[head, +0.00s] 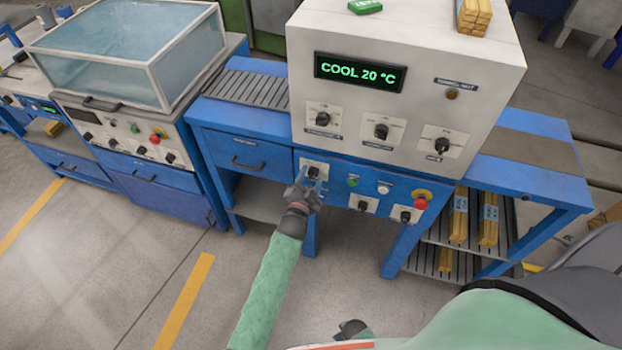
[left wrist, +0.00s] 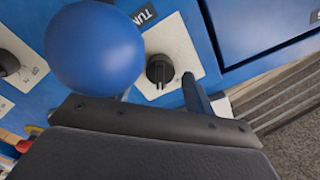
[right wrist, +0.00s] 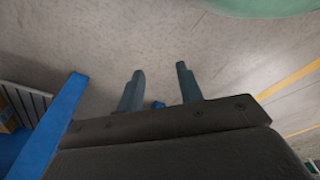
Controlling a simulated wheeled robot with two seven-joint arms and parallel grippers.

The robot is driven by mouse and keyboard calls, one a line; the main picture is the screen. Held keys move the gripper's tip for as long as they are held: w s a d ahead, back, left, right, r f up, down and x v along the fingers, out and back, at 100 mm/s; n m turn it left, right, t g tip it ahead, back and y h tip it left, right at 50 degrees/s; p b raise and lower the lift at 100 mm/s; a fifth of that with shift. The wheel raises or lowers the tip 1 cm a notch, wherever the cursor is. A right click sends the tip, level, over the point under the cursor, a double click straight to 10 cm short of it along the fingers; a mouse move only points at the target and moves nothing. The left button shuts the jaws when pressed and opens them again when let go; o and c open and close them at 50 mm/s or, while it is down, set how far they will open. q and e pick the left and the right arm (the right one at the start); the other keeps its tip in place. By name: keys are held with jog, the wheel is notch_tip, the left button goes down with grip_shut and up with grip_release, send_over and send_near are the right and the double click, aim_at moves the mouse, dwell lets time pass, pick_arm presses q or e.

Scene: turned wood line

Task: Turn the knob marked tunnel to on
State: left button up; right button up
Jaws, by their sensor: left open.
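The tunnel knob (left wrist: 160,70) is a black knob on a white plate on the blue front panel. Only the start of its label, "TUN" (left wrist: 145,14), shows in the left wrist view. In the head view the knob (head: 313,172) is at the panel's left end, just beyond my left gripper (head: 305,189). My left gripper is open, with one finger to the right of the knob in the left wrist view; a large blue ball-shaped thing covers the other side. I cannot tell whether a finger touches the knob. My right gripper (right wrist: 160,90) is open and empty over the floor.
The same panel carries a green button (head: 352,182), a white button (head: 383,188), a red emergency button (head: 420,203) and more black knobs (head: 361,205). Above stands a white cabinet (head: 480,85) whose display (head: 358,73) reads COOL 20 °C. A drawer (head: 240,155) is left of the panel.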

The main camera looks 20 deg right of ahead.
pick_arm(q)
jog(key=b+v, duration=0.2)
jog(key=v, duration=0.4)
jog(key=shift+s+a+f, duration=0.1)
jog(key=shift+s+a, duration=0.1)
jog(key=shift+s, duration=0.1)
jog(key=shift+s+a, duration=0.2)
jog(key=shift+s, duration=0.1)
pick_arm(e)
notch_tip(320, 180, up, 6)
jog(key=w+a, duration=0.1)
jog(key=a, duration=0.1)
jog(key=shift+w, duration=0.35)
jog(key=shift+s, duration=0.1)
